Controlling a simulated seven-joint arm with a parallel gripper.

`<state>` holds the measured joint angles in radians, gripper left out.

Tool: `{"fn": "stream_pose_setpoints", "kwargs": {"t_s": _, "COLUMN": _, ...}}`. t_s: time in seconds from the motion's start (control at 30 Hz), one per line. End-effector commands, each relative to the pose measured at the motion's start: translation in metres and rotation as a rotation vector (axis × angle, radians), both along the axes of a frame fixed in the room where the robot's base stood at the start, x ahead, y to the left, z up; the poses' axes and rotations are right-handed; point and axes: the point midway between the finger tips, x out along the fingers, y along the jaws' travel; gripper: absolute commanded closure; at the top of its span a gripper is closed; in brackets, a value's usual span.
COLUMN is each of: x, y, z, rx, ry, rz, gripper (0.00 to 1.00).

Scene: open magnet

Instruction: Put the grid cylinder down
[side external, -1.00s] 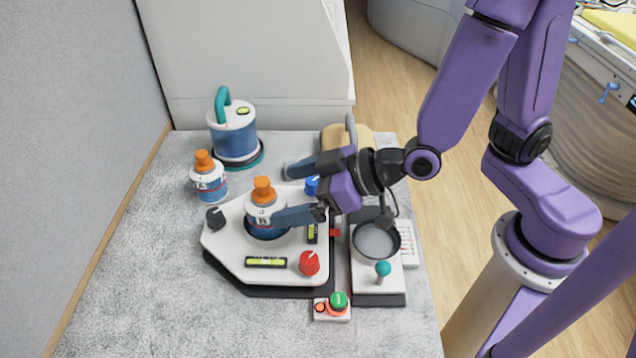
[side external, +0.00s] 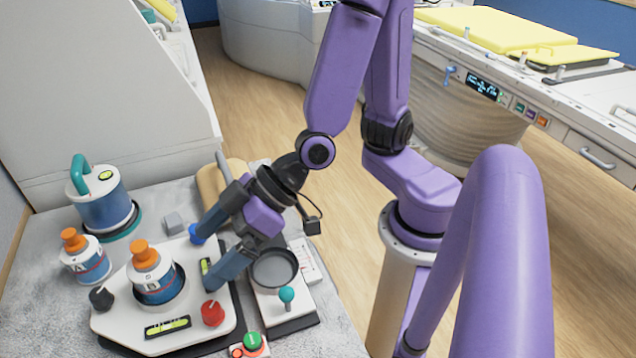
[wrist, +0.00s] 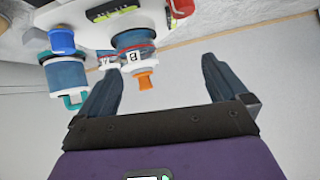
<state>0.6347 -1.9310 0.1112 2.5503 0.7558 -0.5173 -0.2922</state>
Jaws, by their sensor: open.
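I cannot tell for sure which thing is the grid cylinder. A blue and white bottle marked B (side external: 156,286), with an orange cap, stands upright in the round recess of a white platform (side external: 120,320). My gripper (side external: 208,258) is open and empty, to the right of that bottle and apart from it. In the wrist view, bottle B (wrist: 133,45) appears upside down beyond the spread fingers (wrist: 158,66). A similar bottle A (side external: 92,264) stands to the left. A blue canister with a teal handle (side external: 104,206) stands behind on a dark round base.
The platform carries red (side external: 212,313), black (side external: 101,298) and blue (side external: 196,238) knobs and green levels.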

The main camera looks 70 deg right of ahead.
Motion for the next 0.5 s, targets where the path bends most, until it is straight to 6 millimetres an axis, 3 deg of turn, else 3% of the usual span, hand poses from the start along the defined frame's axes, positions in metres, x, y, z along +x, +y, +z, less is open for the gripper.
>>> {"fn": "stream_pose_setpoints", "kwargs": {"t_s": 0.13, "x": -0.035, "y": -0.010, "z": -0.001, "rx": -0.072, "ry": 0.152, "rz": 0.144, "gripper": 0.00}}
{"fn": "stream_pose_setpoints", "kwargs": {"t_s": 0.27, "x": -0.063, "y": -0.034, "z": -0.002, "rx": -0.184, "ry": 0.260, "rz": 0.251, "gripper": 0.00}}
{"fn": "stream_pose_setpoints", "kwargs": {"t_s": 0.5, "x": -0.095, "y": -0.105, "z": 0.000, "rx": -0.471, "ry": 0.391, "rz": 0.356, "gripper": 0.00}}
